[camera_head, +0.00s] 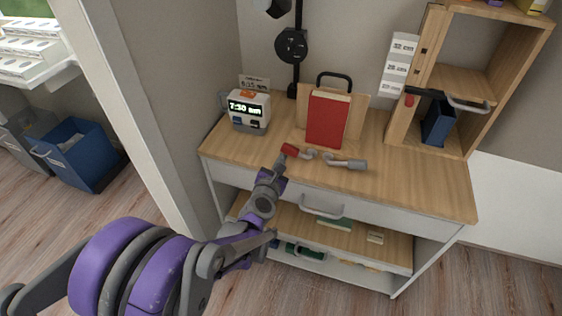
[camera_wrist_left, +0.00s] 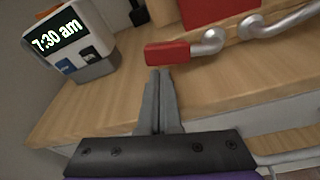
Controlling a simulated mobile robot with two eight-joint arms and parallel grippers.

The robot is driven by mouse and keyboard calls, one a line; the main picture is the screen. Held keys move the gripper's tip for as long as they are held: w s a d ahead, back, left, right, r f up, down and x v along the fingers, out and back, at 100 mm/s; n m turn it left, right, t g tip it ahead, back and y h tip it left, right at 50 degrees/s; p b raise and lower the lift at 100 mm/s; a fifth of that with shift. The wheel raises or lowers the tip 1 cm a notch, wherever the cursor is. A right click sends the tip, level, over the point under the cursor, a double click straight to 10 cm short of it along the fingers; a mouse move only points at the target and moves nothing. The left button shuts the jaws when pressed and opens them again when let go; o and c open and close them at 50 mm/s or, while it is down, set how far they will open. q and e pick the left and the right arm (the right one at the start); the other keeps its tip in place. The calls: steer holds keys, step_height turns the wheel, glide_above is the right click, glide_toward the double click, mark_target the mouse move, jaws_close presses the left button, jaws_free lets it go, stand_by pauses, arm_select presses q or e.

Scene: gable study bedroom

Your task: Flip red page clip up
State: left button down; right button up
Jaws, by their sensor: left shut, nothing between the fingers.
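The red page clip (camera_head: 290,150) is a short lever with a red tip and a grey curved arm, folded down low over the desk top in front of the book stand. In the left wrist view the red clip (camera_wrist_left: 167,53) lies level, just beyond my fingertips. A grey-tipped clip (camera_head: 347,163) lies down to its right. A red book (camera_head: 327,118) stands upright on the wooden stand (camera_head: 356,115) behind them. My left gripper (camera_head: 281,163) is shut and empty. Its tips (camera_wrist_left: 159,73) are close under the red clip; whether they touch it I cannot tell. My right gripper does not show.
A white clock (camera_head: 249,110) reading 7:30 am stands left on the desk (camera_head: 420,180). A wooden shelf (camera_head: 463,82) with a dark blue book (camera_head: 438,122) stands at the right. The drawer handle (camera_head: 321,210) sticks out below the desk's front edge. The right desk top is clear.

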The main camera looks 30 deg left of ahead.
arm_select(q)
steer(key=shift+r+m, duration=0.15)
steer(key=shift+m, duration=0.15)
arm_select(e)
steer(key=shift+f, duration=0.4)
